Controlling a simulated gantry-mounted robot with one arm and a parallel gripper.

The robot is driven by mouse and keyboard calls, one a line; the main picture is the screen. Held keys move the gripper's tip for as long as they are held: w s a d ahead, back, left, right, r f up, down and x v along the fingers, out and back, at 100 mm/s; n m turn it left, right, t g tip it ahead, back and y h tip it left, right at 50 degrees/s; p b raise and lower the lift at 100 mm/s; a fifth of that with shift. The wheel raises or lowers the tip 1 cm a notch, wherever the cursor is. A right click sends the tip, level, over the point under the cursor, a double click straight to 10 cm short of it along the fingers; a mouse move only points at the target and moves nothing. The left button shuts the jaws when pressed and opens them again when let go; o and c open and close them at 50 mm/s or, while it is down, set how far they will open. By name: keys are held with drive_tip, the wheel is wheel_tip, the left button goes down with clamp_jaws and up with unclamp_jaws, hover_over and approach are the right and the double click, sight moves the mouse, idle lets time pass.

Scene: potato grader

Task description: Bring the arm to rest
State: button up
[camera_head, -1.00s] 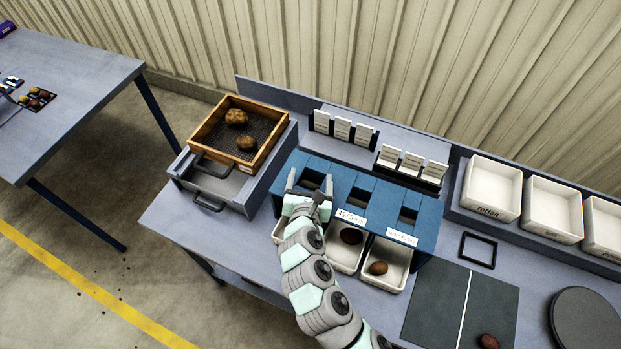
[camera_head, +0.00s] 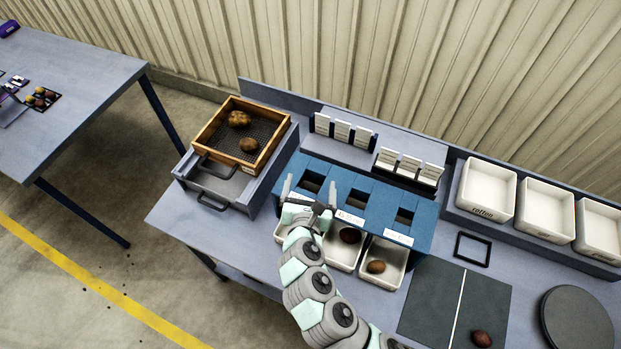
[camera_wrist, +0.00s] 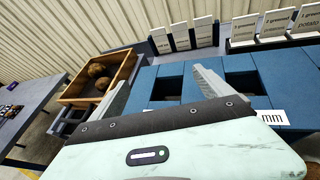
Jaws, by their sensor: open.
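My gripper (camera_head: 308,192) is open, with its two fingers spread apart and nothing between them. It is over the left front of the blue sizing stand (camera_head: 340,183), above the leftmost white bin, and partly hides that bin. In the wrist view the open fingers (camera_wrist: 165,92) frame the blue stand's top and openings. My arm reaches in from the bottom of the head view.
A wooden sieve box (camera_head: 267,160) with two potatoes stands left of the blue stand. White bins (camera_head: 371,281) under the stand hold dark potatoes. Card holders stand behind. White trays (camera_head: 487,191), a dark mat (camera_head: 430,308) and a round disc (camera_head: 577,320) are on the right.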

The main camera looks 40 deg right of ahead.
drive_tip(key=shift+s+a+r, duration=0.3)
drive_tip(key=shift+a+r, duration=0.1)
drive_tip(key=shift+r, duration=0.15)
